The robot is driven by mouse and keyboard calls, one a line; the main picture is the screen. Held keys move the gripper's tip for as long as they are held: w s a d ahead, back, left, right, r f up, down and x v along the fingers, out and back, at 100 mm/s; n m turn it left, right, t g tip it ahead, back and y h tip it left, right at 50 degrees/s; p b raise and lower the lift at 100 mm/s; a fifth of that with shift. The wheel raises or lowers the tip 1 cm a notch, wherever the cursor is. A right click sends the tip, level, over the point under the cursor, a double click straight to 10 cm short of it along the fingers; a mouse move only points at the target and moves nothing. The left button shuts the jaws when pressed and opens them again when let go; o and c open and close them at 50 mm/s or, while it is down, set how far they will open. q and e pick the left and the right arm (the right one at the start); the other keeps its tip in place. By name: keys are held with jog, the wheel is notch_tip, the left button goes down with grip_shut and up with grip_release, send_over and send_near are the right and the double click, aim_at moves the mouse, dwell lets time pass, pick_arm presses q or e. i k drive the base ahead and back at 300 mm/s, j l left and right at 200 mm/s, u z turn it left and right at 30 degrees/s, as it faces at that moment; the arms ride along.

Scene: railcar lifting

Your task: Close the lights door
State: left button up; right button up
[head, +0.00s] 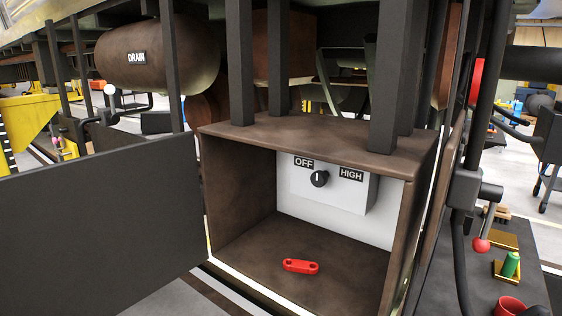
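The lights door (105,215) is a flat dark panel at the left of the head view. It stands wide open, swung out to the left of the brown box (238,165). The box front is uncovered. Inside, a white panel carries a switch box (345,192) with a black knob (319,178) between OFF and HIGH labels. A red two-holed piece (300,266) lies on the box floor. Neither of my grippers is in view.
Dark posts (240,65) rise above the box, and a brown DRAIN tank (150,55) hangs at upper left. At right are a red-knobbed lever (481,245) and a dark surface with a green item (510,264) and a red cup (508,306). The box opening looks clear.

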aim_at(100, 234)
jog(key=i+j, duration=0.1)
jog(key=j, duration=0.5)
jog(key=i+j, duration=0.15)
jog(key=j, duration=0.4)
jog(key=i+j+z, duration=0.1)
jog(key=j, duration=0.5)
jog(key=i+j, duration=0.1)
jog(key=j, duration=0.45)
jog(key=i+j, duration=0.1)
jog(key=j, duration=0.5)
jog(key=i+j, duration=0.1)
jog(key=j, duration=0.5)
jog(key=z, duration=0.4)
jog(key=j+z, duration=0.15)
jog(key=z, duration=0.65)
jog(key=j+z, duration=0.1)
jog(key=z, duration=0.3)
